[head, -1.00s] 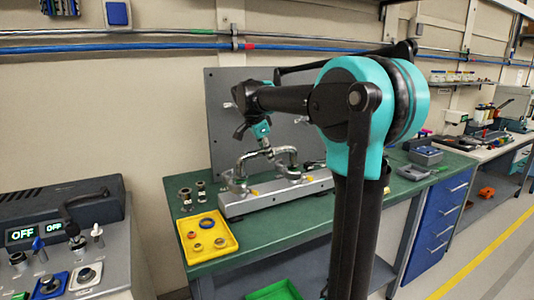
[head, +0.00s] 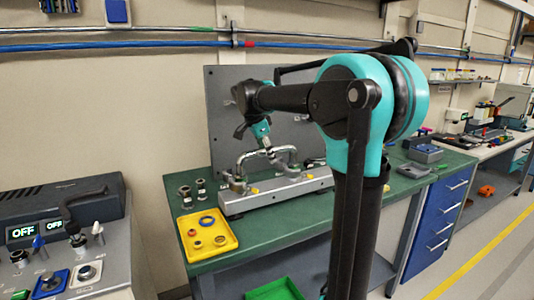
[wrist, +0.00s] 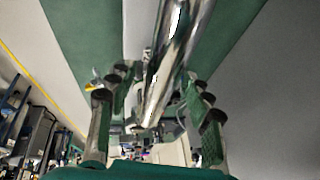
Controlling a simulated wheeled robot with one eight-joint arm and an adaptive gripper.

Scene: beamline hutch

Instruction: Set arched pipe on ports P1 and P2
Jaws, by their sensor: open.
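The arched pipe (head: 246,155) is a shiny metal tube standing over the grey port block (head: 262,202) on the green bench. Its left leg comes down at the left port fitting (head: 237,184), its right leg toward the block's right part. I cannot tell whether either end is fully seated, and I cannot read the port labels. My gripper (head: 271,154) is at the top of the arch, tilted. In the wrist view the open fingers (wrist: 158,103) stand on either side of the pipe (wrist: 166,70), which runs between them. Contact is unclear.
A yellow tray (head: 190,253) with several rings lies on the bench's front left. Two metal fittings (head: 192,194) stand behind it. A grey upright panel (head: 222,110) rises behind the block. A control console (head: 60,215) with OFF displays is at left. A green bin (head: 272,290) sits below.

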